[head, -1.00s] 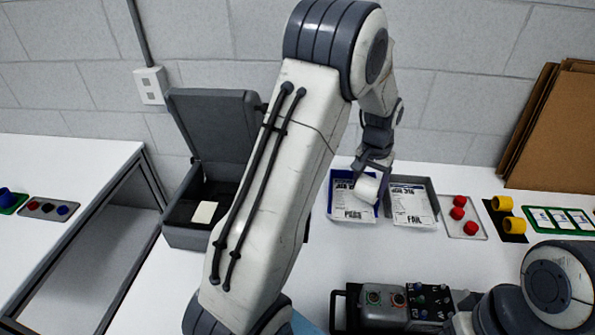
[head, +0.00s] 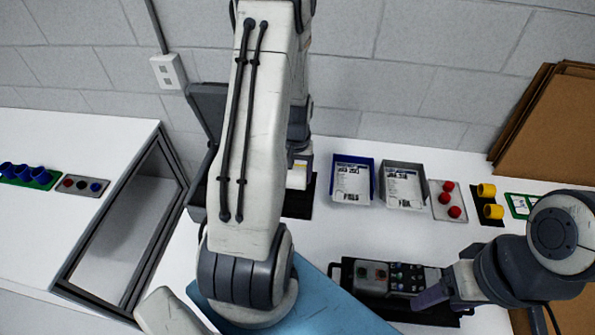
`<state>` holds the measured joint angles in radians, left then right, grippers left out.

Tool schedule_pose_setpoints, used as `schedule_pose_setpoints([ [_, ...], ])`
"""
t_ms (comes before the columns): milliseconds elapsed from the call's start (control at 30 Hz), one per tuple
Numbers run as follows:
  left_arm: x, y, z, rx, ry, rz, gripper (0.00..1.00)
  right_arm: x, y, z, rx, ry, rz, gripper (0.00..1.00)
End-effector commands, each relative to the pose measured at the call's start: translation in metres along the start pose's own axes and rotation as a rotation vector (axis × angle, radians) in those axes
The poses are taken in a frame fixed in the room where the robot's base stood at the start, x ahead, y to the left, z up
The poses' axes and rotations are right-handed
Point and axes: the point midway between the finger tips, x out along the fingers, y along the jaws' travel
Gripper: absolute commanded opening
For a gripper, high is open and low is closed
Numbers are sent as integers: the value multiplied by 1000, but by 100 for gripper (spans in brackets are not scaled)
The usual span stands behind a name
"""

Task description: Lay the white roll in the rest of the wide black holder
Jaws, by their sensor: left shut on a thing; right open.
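The white roll (head: 297,178) is held by my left gripper (head: 299,168), which is shut on it and partly hidden behind my own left arm. Below and beside the roll is a black piece (head: 306,206), mostly hidden by that arm. It may be the wide black holder, but its rest cannot be made out. I cannot tell whether the roll touches it. My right gripper (head: 436,295) is open at the lower right, by the right end of a black panel with knobs (head: 398,277).
A blue tray (head: 372,185) and a grey tray (head: 424,190) with printed cards stand right of the roll. Red pieces (head: 445,198) and yellow rings (head: 493,211) lie further right. An open grey case (head: 207,108) is behind my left arm. White table shows between trays and panel.

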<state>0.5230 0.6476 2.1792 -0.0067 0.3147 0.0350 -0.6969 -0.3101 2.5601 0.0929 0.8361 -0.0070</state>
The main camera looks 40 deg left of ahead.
Motion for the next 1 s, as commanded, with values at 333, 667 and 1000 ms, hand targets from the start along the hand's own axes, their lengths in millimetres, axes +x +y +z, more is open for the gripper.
schedule_pose_setpoints([
  [333, 36, 1, 0, 2, -1, 0, 2, 31, 2, 2, 5, 0, 0, 64],
  [667, 68, 1, 0, 2, 0, 0, 2, 55, 4, 3, 9, 0, 0, 64],
  [1000, 100, 1, 0, 2, 0, 0, 2, 79, 6, 4, 10, 0, 0, 64],
])
